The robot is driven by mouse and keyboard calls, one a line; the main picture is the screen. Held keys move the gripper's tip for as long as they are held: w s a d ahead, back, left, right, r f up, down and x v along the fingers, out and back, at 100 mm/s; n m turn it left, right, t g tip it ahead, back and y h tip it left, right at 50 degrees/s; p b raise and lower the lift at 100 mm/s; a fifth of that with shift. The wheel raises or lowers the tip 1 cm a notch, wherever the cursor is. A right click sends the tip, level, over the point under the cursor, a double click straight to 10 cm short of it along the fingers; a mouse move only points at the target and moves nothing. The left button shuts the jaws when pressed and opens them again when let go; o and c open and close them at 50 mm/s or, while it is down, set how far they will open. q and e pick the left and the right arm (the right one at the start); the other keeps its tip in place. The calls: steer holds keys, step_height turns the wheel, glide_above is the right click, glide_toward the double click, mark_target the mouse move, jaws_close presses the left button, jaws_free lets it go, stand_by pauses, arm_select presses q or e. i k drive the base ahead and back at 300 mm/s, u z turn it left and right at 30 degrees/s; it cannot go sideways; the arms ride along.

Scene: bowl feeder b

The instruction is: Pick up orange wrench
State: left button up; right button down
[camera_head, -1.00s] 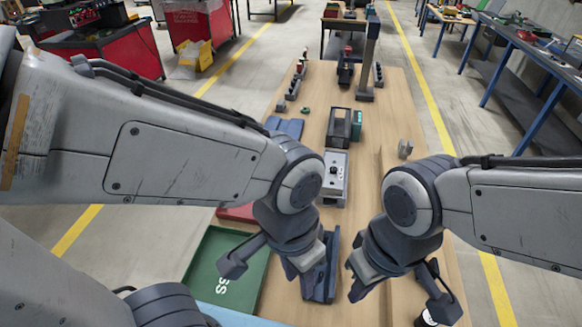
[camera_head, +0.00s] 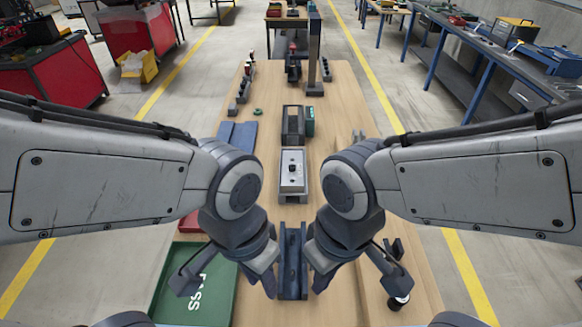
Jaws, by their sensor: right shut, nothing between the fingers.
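I see no orange wrench in the head view. My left gripper (camera_head: 268,284) points down at the left side of a dark blue channel-shaped fixture (camera_head: 292,262) at the near part of the table. Whether its fingers are apart is not clear from this angle. My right gripper (camera_head: 318,282) points down at the right side of the same fixture. It is shut and empty. My arms hide parts of the table on both sides.
A green tray (camera_head: 165,300) lies at the near left, a red one (camera_head: 192,222) behind it. A grey box with a black knob (camera_head: 293,172) and a dark open-frame block (camera_head: 293,125) stand mid-table. A blue mat (camera_head: 238,135) lies left. A dark, white-based item (camera_head: 398,302) stands near right.

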mark_target(252, 51)
steer(key=u, duration=0.5)
steer(key=k, duration=0.6)
steer(key=u, duration=0.85)
steer(key=k, duration=0.65)
steer(key=u, duration=0.65)
steer(key=i, duration=4.2)
steer(key=z, duration=0.75)
steer(key=i, duration=1.95)
steer(key=z, duration=1.85)
steer(key=i, duration=1.6)
steer(key=z, duration=1.1)
steer(key=i, duration=1.65)
steer(key=z, duration=0.2)
